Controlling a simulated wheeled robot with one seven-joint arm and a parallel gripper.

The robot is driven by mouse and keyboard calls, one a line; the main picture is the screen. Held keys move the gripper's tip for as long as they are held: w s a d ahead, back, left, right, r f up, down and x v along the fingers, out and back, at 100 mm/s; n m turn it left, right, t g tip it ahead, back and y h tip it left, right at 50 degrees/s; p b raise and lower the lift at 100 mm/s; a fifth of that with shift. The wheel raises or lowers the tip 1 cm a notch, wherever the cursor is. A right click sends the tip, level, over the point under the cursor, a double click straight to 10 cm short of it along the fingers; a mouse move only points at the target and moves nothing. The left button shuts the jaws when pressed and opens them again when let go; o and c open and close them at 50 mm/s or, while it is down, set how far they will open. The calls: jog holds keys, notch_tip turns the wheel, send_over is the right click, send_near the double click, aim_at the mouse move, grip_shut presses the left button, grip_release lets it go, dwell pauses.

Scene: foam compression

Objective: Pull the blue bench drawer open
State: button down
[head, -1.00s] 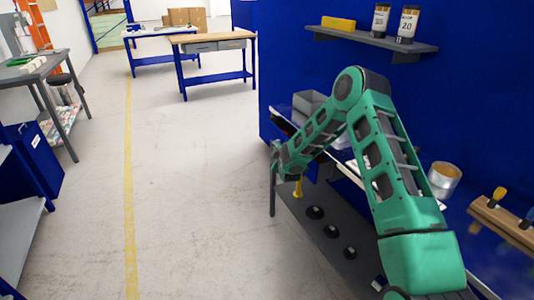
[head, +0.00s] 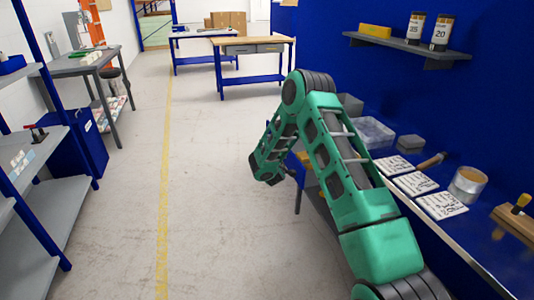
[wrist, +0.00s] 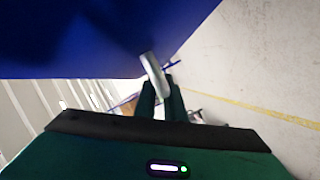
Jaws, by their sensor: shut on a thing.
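In the wrist view, a blue panel (wrist: 80,40), which looks like the drawer front, fills the upper left. A pale metal handle (wrist: 151,66) stands out from it. My gripper (wrist: 161,88) has its two dark fingers close together and is shut on the handle. In the head view, my green arm reaches forward and bends down at the left side of the bench (head: 445,245). There the fingers, handle and drawer front are hidden or too small to make out, so how far the drawer stands out cannot be told.
The bench top holds a grey bin, a clear tub (head: 372,132), printed cards (head: 415,184) and a can (head: 467,184). A wall shelf (head: 405,50) hangs above. Grey shelving (head: 40,160) stands at the left. The floor (head: 205,190) between is clear.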

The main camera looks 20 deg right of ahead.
jog(key=shift+w+a, duration=0.1)
jog(key=shift+a, duration=0.25)
jog(key=c, duration=2.1)
grip_release()
jog(key=v, duration=1)
jog(key=shift+s+a+r, duration=0.15)
jog(key=shift+s, duration=0.15)
jog(key=shift+r, duration=0.1)
